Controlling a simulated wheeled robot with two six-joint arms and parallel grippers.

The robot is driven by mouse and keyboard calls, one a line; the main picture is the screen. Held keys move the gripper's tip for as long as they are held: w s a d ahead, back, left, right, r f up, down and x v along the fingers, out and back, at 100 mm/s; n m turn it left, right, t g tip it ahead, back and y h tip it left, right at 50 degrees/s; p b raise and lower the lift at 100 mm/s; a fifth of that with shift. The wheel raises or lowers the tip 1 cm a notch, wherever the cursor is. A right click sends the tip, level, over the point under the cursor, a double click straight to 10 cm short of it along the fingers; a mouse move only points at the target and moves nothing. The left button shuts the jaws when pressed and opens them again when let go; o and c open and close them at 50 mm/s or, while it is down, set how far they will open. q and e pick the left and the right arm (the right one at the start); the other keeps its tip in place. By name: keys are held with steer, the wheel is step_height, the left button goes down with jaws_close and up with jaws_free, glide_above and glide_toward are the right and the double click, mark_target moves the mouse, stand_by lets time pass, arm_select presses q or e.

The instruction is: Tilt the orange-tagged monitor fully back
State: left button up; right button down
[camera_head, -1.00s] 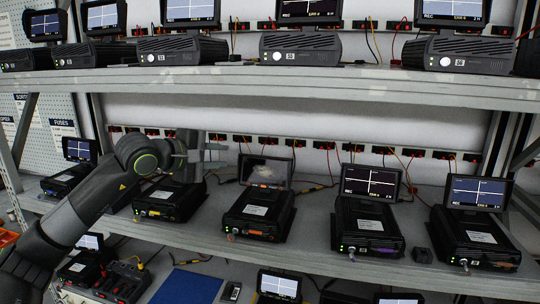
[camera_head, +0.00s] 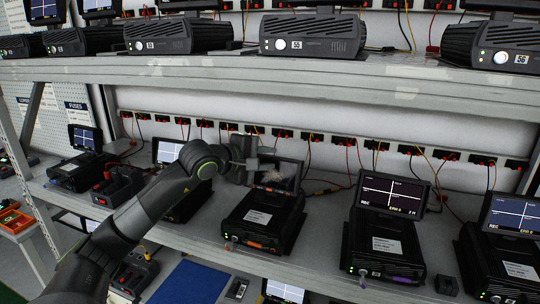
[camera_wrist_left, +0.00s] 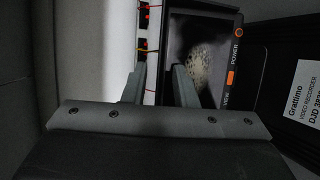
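The orange-tagged recorder (camera_head: 262,212) stands on the middle shelf, with an orange tag on its front edge. Its monitor (camera_head: 280,174) is raised at the back of the box and its screen is dark with a pale smudge. My left gripper (camera_head: 252,162) is at the monitor's upper left edge. In the left wrist view, the two fingers (camera_wrist_left: 160,88) are apart. The monitor (camera_wrist_left: 205,50) has its near edge between them, one finger overlapping the screen side. Whether either finger touches it I cannot tell. My right gripper is not in view.
Another recorder with a lit monitor (camera_head: 390,194) stands to the right, and one more beyond it. A partly hidden lit monitor (camera_head: 167,151) is behind my left arm. The upper shelf (camera_head: 300,70) runs above. Cables and red sockets line the back.

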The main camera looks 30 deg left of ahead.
arm_select(q)
steer(key=shift+s, duration=0.15)
steer(key=shift+c, duration=0.2)
jaws_close()
stand_by(1.1)
